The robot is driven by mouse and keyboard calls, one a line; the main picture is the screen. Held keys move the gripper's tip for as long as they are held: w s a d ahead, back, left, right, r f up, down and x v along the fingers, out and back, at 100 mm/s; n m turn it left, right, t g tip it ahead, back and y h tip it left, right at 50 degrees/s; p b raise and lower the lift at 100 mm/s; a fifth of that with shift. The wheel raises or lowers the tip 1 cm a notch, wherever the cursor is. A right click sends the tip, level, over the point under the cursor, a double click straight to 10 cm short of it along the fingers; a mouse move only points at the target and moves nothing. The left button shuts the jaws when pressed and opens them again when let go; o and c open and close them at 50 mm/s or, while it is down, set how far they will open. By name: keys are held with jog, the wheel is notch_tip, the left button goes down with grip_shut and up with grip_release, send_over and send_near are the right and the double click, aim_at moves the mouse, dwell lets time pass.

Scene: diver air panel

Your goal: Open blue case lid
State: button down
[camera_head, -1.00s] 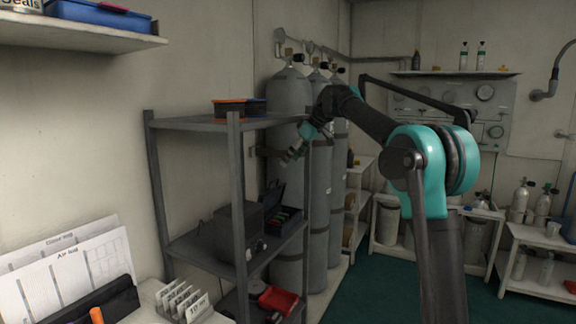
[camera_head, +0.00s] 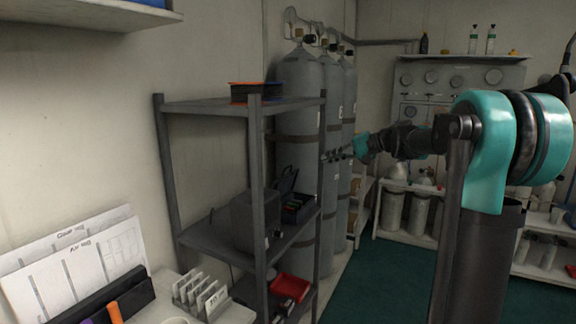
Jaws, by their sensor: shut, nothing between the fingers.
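A blue case shows only as a thin sliver (camera_head: 152,3) at the top left edge, on the high wall shelf (camera_head: 100,16); its lid is cut off by the frame. My gripper (camera_head: 332,155) is shut and empty. It points left, in front of the grey cylinders and just right of the rack, in the picture well above and to the right of the dark case.
The grey rack (camera_head: 261,180) has upright posts between the wall and my gripper. Tall grey cylinders (camera_head: 299,100) stand behind it. A red tray (camera_head: 291,287) is on its low level. Log sheets (camera_head: 85,270) and a card holder (camera_head: 200,293) are at lower left. Green floor (camera_head: 385,285) is clear.

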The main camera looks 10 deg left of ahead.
jog(key=d+m, duration=0.1)
jog(key=m, duration=0.1)
send_near(289, 167)
jog(key=shift+y, duration=0.3)
jog(key=x, duration=0.6)
jog(key=shift+w+a+f, duration=0.25)
jog(key=shift+f, duration=0.15)
jog(key=shift+a, duration=0.1)
jog(key=shift+w+a+r+h, duration=0.15)
jog(key=shift+w+a+h, duration=0.05)
jog(key=shift+a, duration=0.3)
jog(key=shift+w+a+r+h, duration=0.2)
jog(key=shift+w+a, duration=0.05)
jog(key=shift+a, duration=0.3)
jog(key=shift+w+a+r+h, duration=0.15)
jog(key=shift+w+a+h, duration=0.05)
jog(key=shift+a, duration=0.3)
